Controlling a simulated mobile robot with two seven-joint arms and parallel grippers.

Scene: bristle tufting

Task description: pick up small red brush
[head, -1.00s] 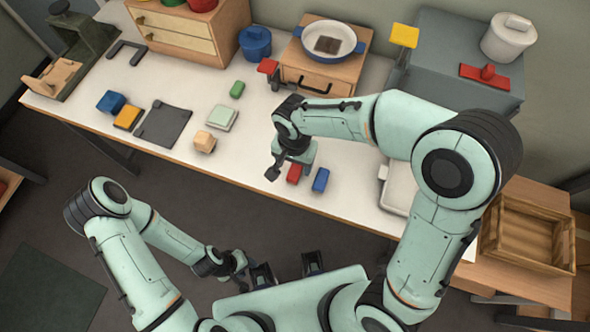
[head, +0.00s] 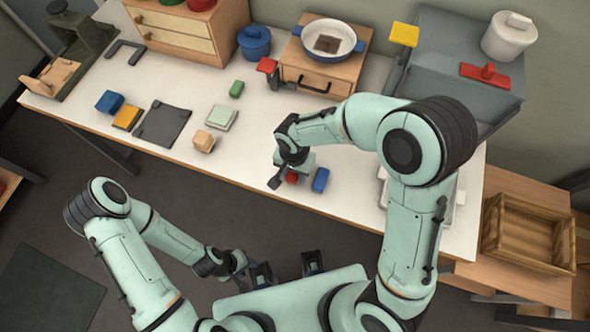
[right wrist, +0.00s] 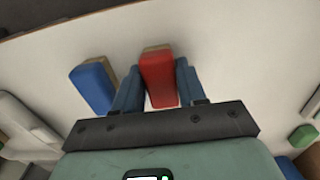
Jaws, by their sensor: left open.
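The small red brush (head: 292,178) is on the white table, partly hidden under my right gripper (head: 283,180) in the head view. In the right wrist view the red brush (right wrist: 159,80) shows a red block with a tan edge at its far end. My right gripper's two blue-grey fingers (right wrist: 157,88) stand on either side of it, apart, with the brush between them. Whether the fingers touch it I cannot tell. My left gripper (head: 240,272) is open and empty, low in front of the table, far from the brush.
A blue block (head: 320,180) lies just right of the red brush; in the wrist view it (right wrist: 93,86) is close beside one finger. A tan block (head: 204,141), a pale green block (head: 222,118) and a dark mat (head: 162,124) lie to the left. The table front is clear.

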